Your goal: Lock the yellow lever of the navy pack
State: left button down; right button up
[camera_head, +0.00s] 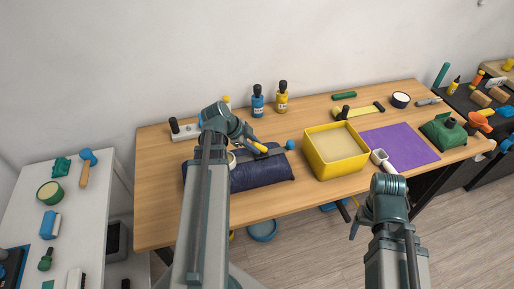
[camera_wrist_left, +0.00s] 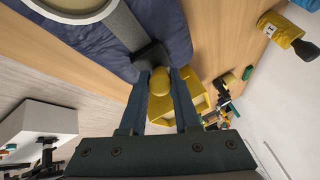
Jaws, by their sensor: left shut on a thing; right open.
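The navy pack (camera_head: 265,174) lies on the wooden table, partly behind my left arm; it also fills the top of the left wrist view (camera_wrist_left: 95,45). A grey strap (camera_wrist_left: 122,22) runs across it to a dark block (camera_wrist_left: 151,55). The yellow lever's rounded end (camera_wrist_left: 159,82) sits at that block, between the fingers of my left gripper (camera_wrist_left: 160,88). My left gripper (camera_head: 252,144) is shut on it above the pack. My right gripper (camera_head: 362,222) is open and empty, in front of the table edge, away from the pack. The lever's exact angle is hard to tell.
A yellow bin (camera_head: 335,166) stands right of the pack. Blue (camera_head: 258,104) and yellow (camera_head: 282,99) bottles stand behind. A white side table (camera_head: 85,215) is at left.

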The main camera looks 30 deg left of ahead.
pick_arm(q)
jog(key=shift+s+f+t+h+b, duration=0.25)
jog(key=shift+t+h+b, duration=0.15)
jog(key=shift+b, duration=0.1)
jog(key=shift+w, duration=0.1)
jog(key=c, duration=0.6)
grip_release()
jog(key=shift+a, duration=0.1)
jog(key=shift+c, duration=0.2)
jog(key=shift+r, duration=0.2)
jog(key=p+v, duration=1)
jog(key=v, duration=0.3)
jog(key=shift+s+r+p, duration=0.15)
jog(key=shift+s+p, duration=0.1)
jog(key=shift+p, duration=0.15)
jog(key=shift+a, duration=0.1)
